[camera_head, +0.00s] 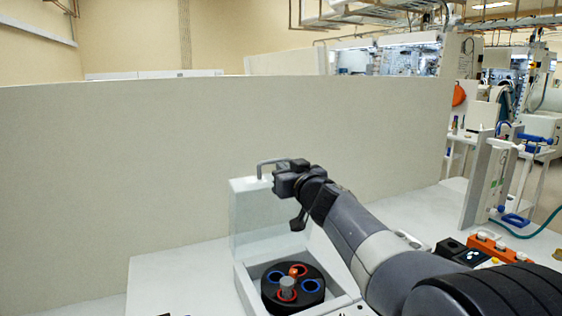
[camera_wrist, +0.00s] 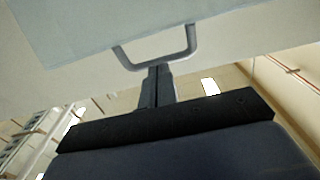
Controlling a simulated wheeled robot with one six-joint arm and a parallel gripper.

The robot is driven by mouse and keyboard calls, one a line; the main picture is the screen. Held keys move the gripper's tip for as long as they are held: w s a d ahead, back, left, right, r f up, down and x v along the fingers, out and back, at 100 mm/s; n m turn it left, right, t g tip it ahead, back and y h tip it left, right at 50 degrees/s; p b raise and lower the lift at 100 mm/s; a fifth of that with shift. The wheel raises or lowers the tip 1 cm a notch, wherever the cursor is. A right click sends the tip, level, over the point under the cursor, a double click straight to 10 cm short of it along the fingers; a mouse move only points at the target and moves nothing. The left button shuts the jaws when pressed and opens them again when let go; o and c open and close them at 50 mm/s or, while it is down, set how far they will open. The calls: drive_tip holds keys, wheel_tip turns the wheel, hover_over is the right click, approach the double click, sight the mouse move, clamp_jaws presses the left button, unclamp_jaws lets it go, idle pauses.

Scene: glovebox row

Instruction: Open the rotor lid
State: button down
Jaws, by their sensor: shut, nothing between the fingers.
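The rotor lid (camera_head: 258,212) is a clear panel standing upright, raised at the back of a white box (camera_head: 243,289). A grey bar handle (camera_head: 268,163) sits at its top edge. In the box is a dark round rotor (camera_head: 314,291) with red and blue rings and a grey centre knob. My gripper (camera_head: 283,176) is at the handle, right of the lid's top. In the wrist view the lid (camera_wrist: 90,22) hangs across the top, with the handle (camera_wrist: 155,62) in front of my shut fingers (camera_wrist: 158,72). Nothing is between the fingers; whether they touch the handle I cannot tell.
A tall beige partition (camera_head: 130,165) stands behind the box. An orange block (camera_head: 492,246) and a black block (camera_head: 449,248) sit at right on the white table. A white stand with blue clamps (camera_head: 490,180) is further right. The table left of the box is clear.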

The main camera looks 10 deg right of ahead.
drive_tip(key=shift+x, duration=0.95)
drive_tip(key=shift+p, duration=0.35)
drive_tip(key=shift+w+a+r+p, duration=0.15)
drive_tip(key=shift+w+r+p, duration=0.25)
drive_tip(key=shift+p, duration=0.55)
drive_tip(key=shift+w+a+g+p, duration=0.1)
drive_tip(key=shift+w+g+p, duration=0.25)
drive_tip(key=shift+p, duration=0.25)
drive_tip(key=p+x, duration=0.1)
drive_tip(key=x, duration=0.7)
drive_tip(key=shift+w+f+g, duration=0.25)
drive_tip(key=shift+f+g, duration=0.05)
drive_tip(key=shift+g, duration=0.05)
